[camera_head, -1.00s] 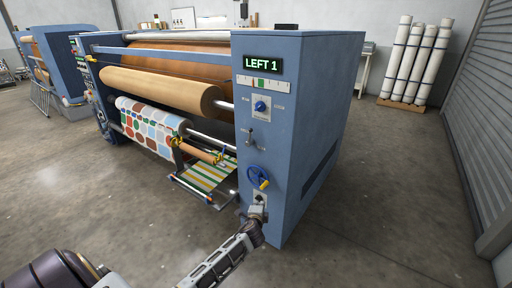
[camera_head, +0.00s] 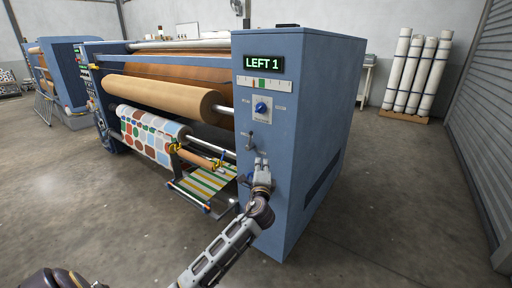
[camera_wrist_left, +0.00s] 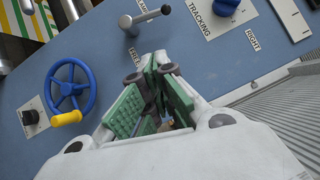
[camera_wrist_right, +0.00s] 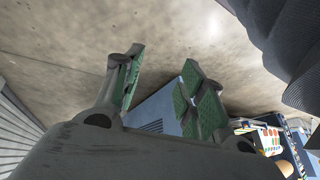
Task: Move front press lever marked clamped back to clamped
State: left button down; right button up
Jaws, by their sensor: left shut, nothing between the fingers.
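The press lever (camera_head: 250,141) is a small metal handle on the blue end panel, below the blue tracking knob. In the left wrist view the lever (camera_wrist_left: 146,17) has a round hub and a ball-tipped arm slanting toward the upper right. A label reading FREE (camera_wrist_left: 135,57) is beside it; another label at the top edge is only partly visible. My left gripper (camera_head: 262,158) is just below the lever, close to the panel. Its fingers (camera_wrist_left: 152,64) are together, empty and apart from the lever. My right gripper (camera_wrist_right: 160,68) is open and empty, seen only in its own wrist view.
The blue handwheel (camera_wrist_left: 70,88) with a yellow handle and a dark knob (camera_wrist_left: 30,117) are on the same panel. The tracking knob (camera_head: 262,108) is above the lever. The patterned fabric roll (camera_head: 150,135) is left of the panel.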

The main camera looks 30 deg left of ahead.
pick_arm(q)
jog(key=shift+w, duration=0.2)
pick_arm(e)
jog(key=shift+f, duration=0.1)
pick_arm(q)
jog(key=b+x, duration=0.1)
jog(key=x, duration=0.3)
jog(key=a+b+x, duration=0.1)
jog(key=x, duration=0.3)
jog(key=s+a+b+x, duration=0.1)
jog(key=x, duration=0.2)
jog(key=shift+w+a+r, duration=0.1)
jog(key=shift+w+a, duration=0.05)
jog(key=shift+w, duration=0.15)
jog(key=shift+w+a+r+b, duration=0.1)
jog(key=shift+a+r+b, duration=0.15)
jog(key=shift+a, duration=0.2)
pick_arm(e)
notch_tip(320, 180, down, 7)
jog(key=a+t+y, duration=0.1)
jog(key=shift+w+a+m+t, duration=0.2)
jog(key=shift+m+t, duration=0.1)
jog(key=shift+m, duration=0.1)
jog(key=shift+s+r, duration=0.1)
jog(key=shift+r, duration=0.15)
